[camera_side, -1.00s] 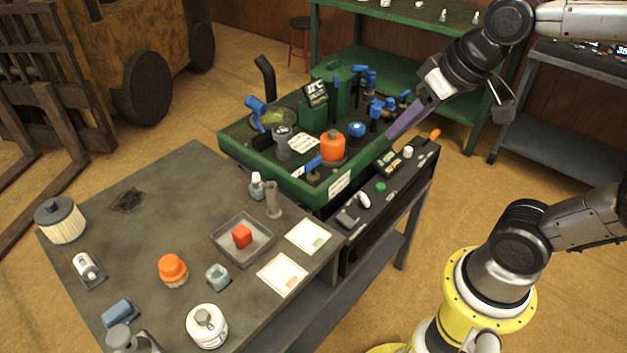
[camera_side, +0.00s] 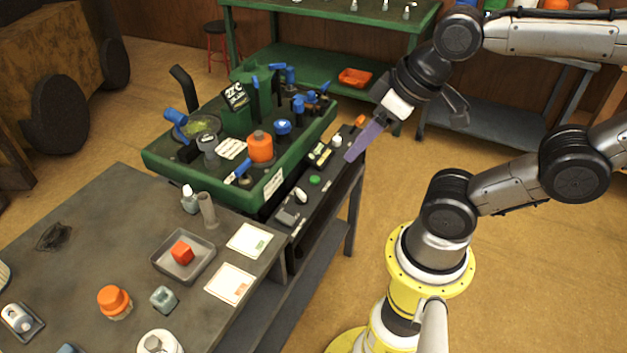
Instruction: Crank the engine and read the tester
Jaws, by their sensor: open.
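The mower engine assembly sits in a green tray bench (camera_side: 215,182), with an orange cap (camera_side: 260,147), several blue parts and a small black display (camera_side: 236,95) whose figures are too small to read surely. A dark control panel (camera_side: 326,187) runs along the tray's near right side. It carries a green button (camera_side: 314,180), a white knob (camera_side: 336,141), a white lever (camera_side: 300,195), small pale-faced units (camera_side: 320,153) and an orange handle (camera_side: 360,121). My gripper (camera_side: 350,156) is open, its purple fingers pointing down at the panel's right edge beside the white knob. Contact cannot be told.
A grey table (camera_side: 105,215) at the left holds a tray (camera_side: 184,257) with a red block, an orange-capped jar (camera_side: 114,301), a bottle (camera_side: 190,199) and paper cards (camera_side: 249,241). A green shelf bench (camera_side: 310,73) stands behind with a red tray (camera_side: 355,77).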

